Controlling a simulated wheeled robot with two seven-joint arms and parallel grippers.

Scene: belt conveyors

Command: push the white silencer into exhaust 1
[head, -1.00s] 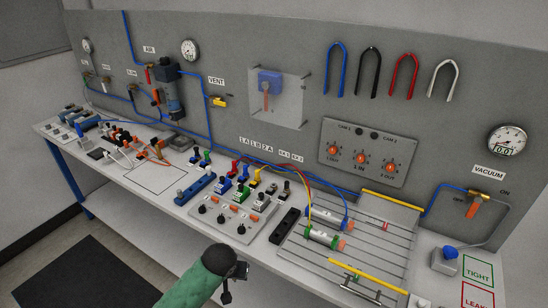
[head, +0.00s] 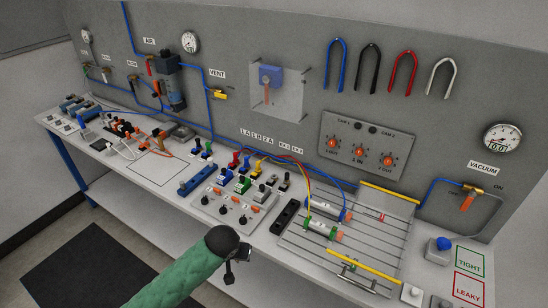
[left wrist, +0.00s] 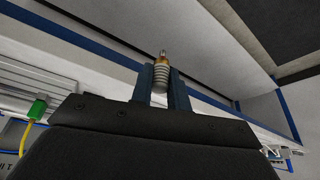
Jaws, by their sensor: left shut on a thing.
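My left gripper (head: 232,274) hangs at the front edge of the bench, below the switch panel. In the left wrist view my left gripper (left wrist: 161,82) is shut on a small ribbed whitish silencer (left wrist: 162,80) with a brass-coloured tip pointing away from the palm. The silencer cannot be made out in the head view. A row of labels (head: 271,142) on the back wall seems to read 1A, 1B, 2A, EX 1 and EX 2. Below it stand valve blocks with coloured fittings and grey blocks (head: 263,187); the exhaust 1 opening is too small to tell. My right gripper is not in view.
The switch panel (head: 234,208) and a black slotted block (head: 285,217) lie near the gripper. A slotted plate (head: 371,250) with two tubed cylinders and yellow bars is to the right. Tubes arch over the bench. Open floor lies in front.

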